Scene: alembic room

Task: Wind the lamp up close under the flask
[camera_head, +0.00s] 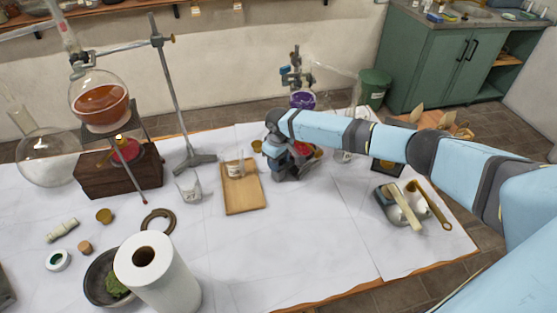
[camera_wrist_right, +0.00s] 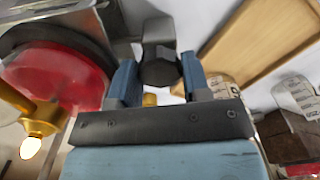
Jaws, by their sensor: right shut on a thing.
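My right gripper (camera_head: 283,168) is at the near left side of the lamp (camera_head: 305,149), which shows as a bit of red behind my arm. In the right wrist view my gripper (camera_wrist_right: 159,82) is shut on a dark faceted knob (camera_wrist_right: 160,62), beside the metal edge of the stand under the lamp. That view shows the red lamp body (camera_wrist_right: 55,78) and its brass burner (camera_wrist_right: 40,115) with a small lit flame. A round flask of purple liquid (camera_head: 302,99) is behind the lamp in a clamp stand. My arm hides the gap between them. My left gripper is not in view.
A wooden board (camera_head: 242,198) with a beaker (camera_head: 236,168) lies just left of my gripper. A second flask of amber liquid (camera_head: 101,104) stands over a wooden box (camera_head: 115,178) at left. A paper roll (camera_head: 165,280) is at the front. The table's front middle is clear.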

